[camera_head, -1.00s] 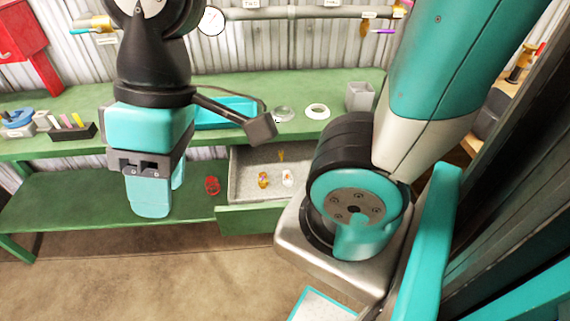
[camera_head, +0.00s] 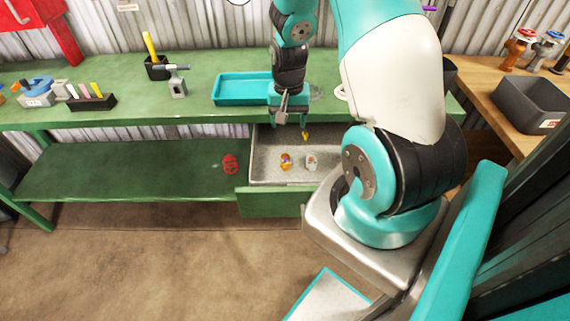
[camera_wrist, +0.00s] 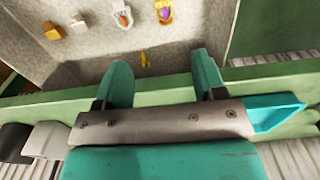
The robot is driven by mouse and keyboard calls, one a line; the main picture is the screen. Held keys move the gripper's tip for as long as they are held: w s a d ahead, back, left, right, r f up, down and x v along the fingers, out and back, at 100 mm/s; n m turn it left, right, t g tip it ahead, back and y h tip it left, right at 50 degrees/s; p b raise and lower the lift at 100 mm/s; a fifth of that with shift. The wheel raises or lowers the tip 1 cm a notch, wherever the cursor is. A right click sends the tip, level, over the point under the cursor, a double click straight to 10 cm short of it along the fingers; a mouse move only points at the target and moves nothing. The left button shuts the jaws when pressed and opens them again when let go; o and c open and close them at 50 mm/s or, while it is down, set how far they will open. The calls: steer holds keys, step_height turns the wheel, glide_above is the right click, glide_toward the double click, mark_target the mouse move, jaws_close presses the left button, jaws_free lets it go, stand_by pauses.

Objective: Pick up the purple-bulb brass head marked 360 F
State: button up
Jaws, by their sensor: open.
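The brass head with a purple bulb (camera_head: 286,161) lies in the open drawer (camera_head: 264,175). A small yellow-brass piece (camera_wrist: 145,60) lies in the drawer nearest my fingers. My gripper (camera_wrist: 163,74) is open and empty, fingers pointing down at the drawer's bench side; the purple-bulb head is farther out, toward the drawer front. In the head view my gripper (camera_head: 291,119) is partly hidden.
A tan cube (camera_wrist: 53,31) and a paler block (camera_wrist: 78,23) also lie in the drawer. A teal tray (camera_head: 240,88) sits on the green bench (camera_head: 110,68) beside my wrist. A red handwheel (camera_head: 230,164) is on the lower shelf left of the drawer.

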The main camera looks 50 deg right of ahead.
glide_above(286, 163)
steer(key=f, duration=1)
steer(key=shift+d+f, duration=0.2)
steer(key=shift+f, duration=0.2)
steer(key=shift+a+f, duration=0.2)
steer(key=shift+f, duration=2.45)
steer(key=c, duration=1.1)
